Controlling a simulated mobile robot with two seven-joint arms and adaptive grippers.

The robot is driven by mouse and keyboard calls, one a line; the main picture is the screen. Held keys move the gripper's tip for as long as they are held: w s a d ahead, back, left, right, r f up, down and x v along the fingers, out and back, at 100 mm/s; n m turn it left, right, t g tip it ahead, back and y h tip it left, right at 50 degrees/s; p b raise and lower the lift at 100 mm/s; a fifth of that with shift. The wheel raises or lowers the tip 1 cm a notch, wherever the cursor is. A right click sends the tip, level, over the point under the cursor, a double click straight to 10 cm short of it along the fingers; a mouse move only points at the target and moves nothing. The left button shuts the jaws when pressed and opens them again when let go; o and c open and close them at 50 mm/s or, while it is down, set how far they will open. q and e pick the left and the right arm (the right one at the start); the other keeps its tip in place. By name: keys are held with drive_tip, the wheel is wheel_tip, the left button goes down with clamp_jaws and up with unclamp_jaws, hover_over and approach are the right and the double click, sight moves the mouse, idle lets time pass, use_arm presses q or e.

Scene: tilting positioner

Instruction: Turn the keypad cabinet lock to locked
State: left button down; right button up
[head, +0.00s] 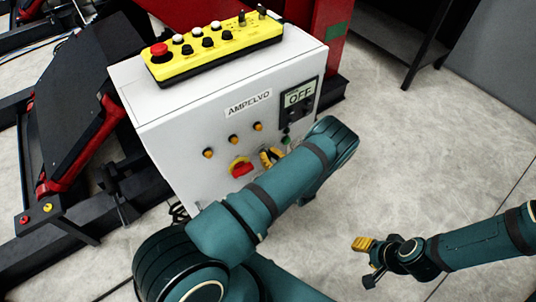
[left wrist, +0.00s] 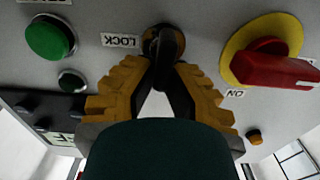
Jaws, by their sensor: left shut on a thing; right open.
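The white cabinet (head: 185,120) stands in the middle of the head view, its front panel marked AMPELVO. In the left wrist view a lock with a dark upright grip piece (left wrist: 168,45) sits on the panel beside a LOCK label (left wrist: 120,41), which appears upside down. My left gripper (left wrist: 165,75) is shut on this grip piece, with yellow finger pads on both sides. In the head view my left gripper (head: 271,157) is at the panel and my forearm hides part of it, so the lock is not clear there. My right gripper (head: 368,262) is open and empty above the floor.
A red handle on a yellow disc (head: 241,168) is close beside the lock; it also shows in the left wrist view (left wrist: 272,62). A green button (left wrist: 48,38) is on the other side. A display (head: 299,95) reads OFF. A yellow button box (head: 215,48) lies on top.

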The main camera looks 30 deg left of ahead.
use_arm(q)
drive_tip(key=m, duration=0.4)
drive_tip(key=shift+w+d+f+m, duration=0.1)
drive_tip(key=shift+w+f+m, duration=0.05)
drive_tip(key=shift+w+m, duration=0.2)
drive_tip(key=m, duration=0.4)
drive_tip(key=shift+w+d+f+m, duration=0.1)
drive_tip(key=shift+w+f+m, duration=0.1)
drive_tip(key=shift+w+m, duration=0.05)
drive_tip(key=m, duration=0.3)
drive_tip(key=shift+w+f+m, duration=0.15)
drive_tip(key=shift+f+m, duration=0.15)
drive_tip(key=shift+d+f+m, duration=0.1)
drive_tip(key=shift+f+m, duration=0.1)
drive_tip(key=shift+m, duration=0.9)
drive_tip(key=shift+f+m, duration=0.15)
drive_tip(key=shift+m, duration=0.95)
drive_tip(key=c, duration=1)
unclamp_jaws()
drive_tip(key=shift+d, duration=0.1)
